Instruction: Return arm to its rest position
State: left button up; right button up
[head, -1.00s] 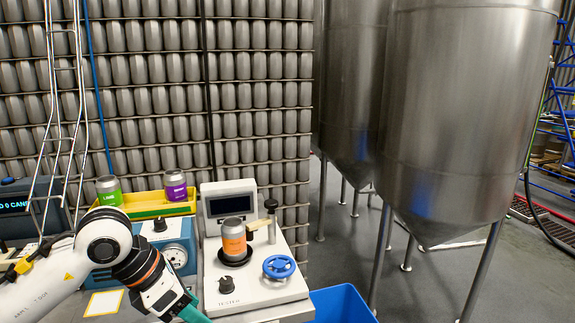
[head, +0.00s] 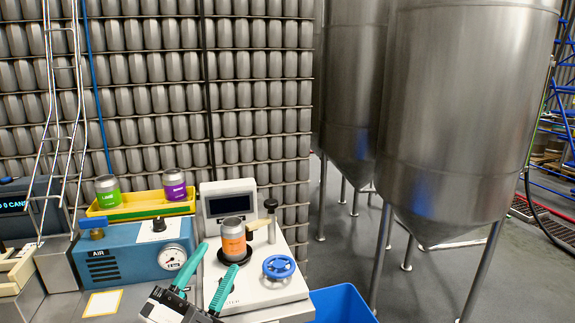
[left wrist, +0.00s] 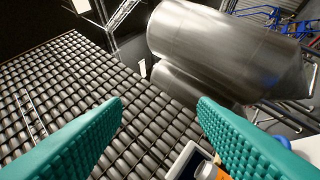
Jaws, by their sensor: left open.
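My left gripper (head: 218,257) comes up from the bottom edge in the head view, its two teal fingers spread in front of the white seamer. It is open and empty. Its spread fingers also show in the left wrist view (left wrist: 160,102). An orange-labelled can (head: 233,242) stands upright on the dark round plate of the white seamer (head: 262,292), beyond the fingers and apart from them as far as I can tell. In the left wrist view the can (left wrist: 208,171) shows partly at the bottom. My right gripper is in neither view.
A blue AIR box (head: 130,255) with a gauge stands left of the seamer. Behind it, a yellow tray (head: 140,208) holds a green can (head: 108,191) and a purple can (head: 175,185). A blue handwheel (head: 279,267) and blue bin (head: 340,304) are at right.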

pick_arm(q)
jog(key=s+a+f+n+g+y, duration=0.1)
jog(key=a+f+n+g+y, duration=0.35)
jog(key=f, duration=0.45)
jog(key=s+a+f+n+g+y, duration=0.2)
jog(key=a+f+n+y, duration=0.2)
jog(key=f+n+y, duration=0.4)
jog(key=s+f+n+g+h, duration=0.3)
jog(key=s+f+g, duration=0.9)
jog(key=s+f, duration=0.65)
notch_tip(320, 180, down, 25)
jog(key=s+p, duration=0.1)
jog(key=s, duration=0.2)
jog(key=s+a+f+g, duration=0.2)
jog(key=s+a+f, duration=0.1)
jog(key=s+f, duration=1)
jog(key=shift+s+a+f+m+p, duration=0.15)
jog(key=shift+s+f+m+p, duration=0.2)
jog(key=shift+s, duration=0.9)
jog(key=shift+y, duration=0.25)
